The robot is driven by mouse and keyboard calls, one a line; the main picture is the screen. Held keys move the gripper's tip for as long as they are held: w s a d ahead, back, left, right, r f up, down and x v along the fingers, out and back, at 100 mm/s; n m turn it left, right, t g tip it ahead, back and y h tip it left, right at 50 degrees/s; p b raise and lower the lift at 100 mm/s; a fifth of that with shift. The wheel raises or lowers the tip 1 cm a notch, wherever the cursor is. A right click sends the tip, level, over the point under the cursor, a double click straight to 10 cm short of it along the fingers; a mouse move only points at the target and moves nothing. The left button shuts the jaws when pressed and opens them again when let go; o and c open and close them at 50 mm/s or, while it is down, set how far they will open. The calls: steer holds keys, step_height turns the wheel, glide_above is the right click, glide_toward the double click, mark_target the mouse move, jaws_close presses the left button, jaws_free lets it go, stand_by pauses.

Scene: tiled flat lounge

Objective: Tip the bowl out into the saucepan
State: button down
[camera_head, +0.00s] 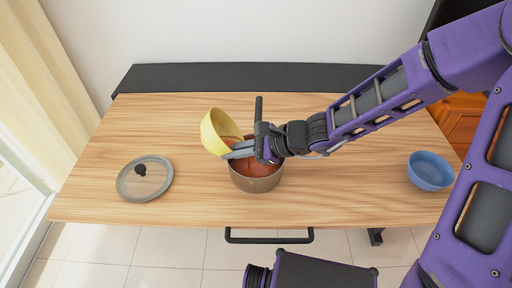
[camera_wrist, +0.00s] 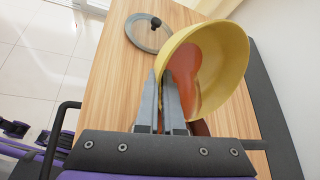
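A yellow bowl (camera_head: 219,132) is tilted far over at the left rim of the saucepan (camera_head: 257,183), above the table. My gripper (camera_head: 230,152) is shut on the bowl's edge. In the wrist view the bowl (camera_wrist: 230,62) lies on its side beyond my gripper (camera_wrist: 168,90), with reddish-brown contents (camera_wrist: 186,66) along its inside towards the lower rim. The saucepan holds a reddish-brown surface, partly hidden by my gripper. In the wrist view the saucepan is mostly hidden behind the fingers and bowl.
A glass lid (camera_head: 145,180) with a black knob lies on the wooden table (camera_head: 330,190) left of the saucepan. A blue bowl (camera_head: 431,171) stands at the right. The pan's dark handle (camera_head: 258,108) points to the back. The table between pan and blue bowl is clear.

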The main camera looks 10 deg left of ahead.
steer(key=shift+w+d+r+m+g+y+b, duration=0.2)
steer(key=shift+d+r+y, duration=0.1)
steer(key=shift+y, duration=0.4)
steer(key=shift+w+d+r+m+g+y+b, duration=0.1)
steer(key=shift+d+r+m+g+y+b, duration=0.15)
steer(key=shift+y, duration=0.45)
stand_by(1.1)
steer(key=shift+s+a+r+n+t+h+p, duration=0.1)
steer(key=shift+s+a+n+t+h+p, duration=0.15)
steer(key=shift+h+p, duration=0.25)
steer(key=h, duration=0.1)
steer(key=a+f+h, duration=0.1)
steer(key=shift+s+f+n+t+h, duration=0.2)
steer(key=shift+n+t+h, duration=0.1)
steer(key=shift+n, duration=0.1)
steer(key=shift+f, duration=0.2)
steer(key=s+a+f+n+t+h+p, duration=0.2)
steer(key=s+a+f+t+h+p, duration=0.1)
steer(key=a+h, duration=0.4)
steer(key=shift+s+a+f+h+p, duration=0.15)
steer(key=shift+a+f+h+p, duration=0.1)
steer(key=shift+f+h+p, duration=0.8)
steer(key=shift+r+y, duration=0.25)
steer(key=shift+r, duration=0.05)
